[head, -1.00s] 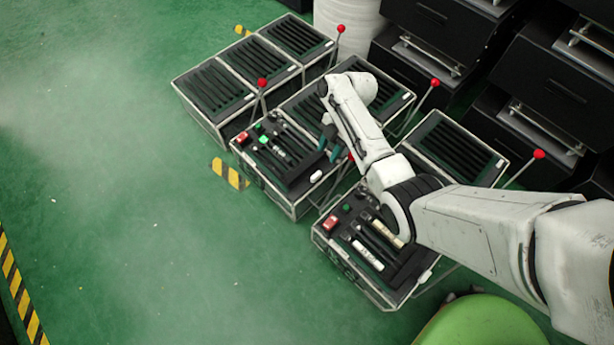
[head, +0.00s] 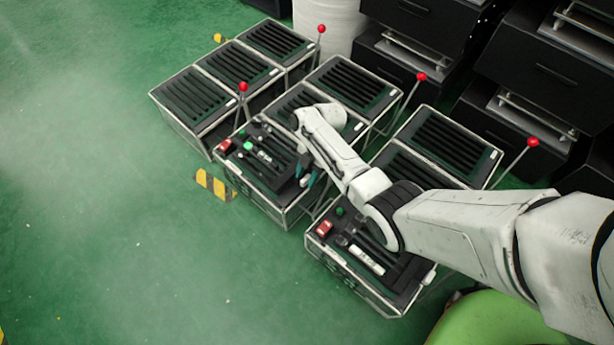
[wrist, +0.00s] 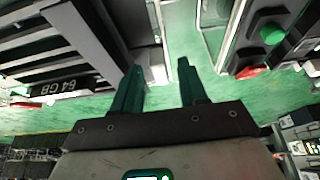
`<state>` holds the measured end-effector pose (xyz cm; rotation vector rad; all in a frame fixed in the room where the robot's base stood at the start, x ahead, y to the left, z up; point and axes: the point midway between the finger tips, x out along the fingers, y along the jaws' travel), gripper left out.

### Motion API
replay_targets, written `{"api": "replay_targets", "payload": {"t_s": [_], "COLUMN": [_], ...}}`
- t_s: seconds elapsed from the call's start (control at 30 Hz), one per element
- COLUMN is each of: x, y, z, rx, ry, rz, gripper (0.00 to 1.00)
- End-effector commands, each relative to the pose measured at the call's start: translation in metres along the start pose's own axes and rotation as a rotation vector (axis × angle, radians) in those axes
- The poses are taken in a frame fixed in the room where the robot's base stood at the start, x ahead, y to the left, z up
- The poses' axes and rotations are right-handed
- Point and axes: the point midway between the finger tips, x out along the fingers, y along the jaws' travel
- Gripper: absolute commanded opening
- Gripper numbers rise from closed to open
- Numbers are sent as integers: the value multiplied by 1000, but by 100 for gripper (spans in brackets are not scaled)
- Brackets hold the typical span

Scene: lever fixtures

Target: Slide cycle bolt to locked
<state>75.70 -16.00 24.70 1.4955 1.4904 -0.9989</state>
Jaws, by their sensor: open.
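The middle fixture box (head: 283,222) has a dark top panel with a red block (head: 224,145), a green button (head: 248,146) and a pale slide bar (head: 265,157). The near fixture box (head: 352,283) has a similar panel with a red block (head: 324,228) and a long white bar (head: 367,259). I cannot tell which part is the cycle bolt. My gripper (head: 306,172) is over the right front corner of the middle box. In the wrist view my gripper (wrist: 160,78) has its green fingers apart with nothing between them; contact with the box cannot be told.
Red-knobbed levers (head: 243,87) stand beside several boxes. Slatted boxes (head: 192,97) lie behind, and dark drawer cabinets (head: 548,75) stand at the back right. The green floor (head: 110,230) at left is clear. A green button (wrist: 272,34) shows upper right in the wrist view.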

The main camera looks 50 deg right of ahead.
Motion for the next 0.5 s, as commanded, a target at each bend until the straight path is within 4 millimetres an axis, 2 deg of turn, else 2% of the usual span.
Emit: {"api": "replay_targets", "payload": {"t_s": [0.27, 0.5], "x": [1, 1], "y": [0, 0], "z": [0, 0], "rx": [0, 0], "ry": [0, 0], "rz": [0, 0], "gripper": [43, 21]}}
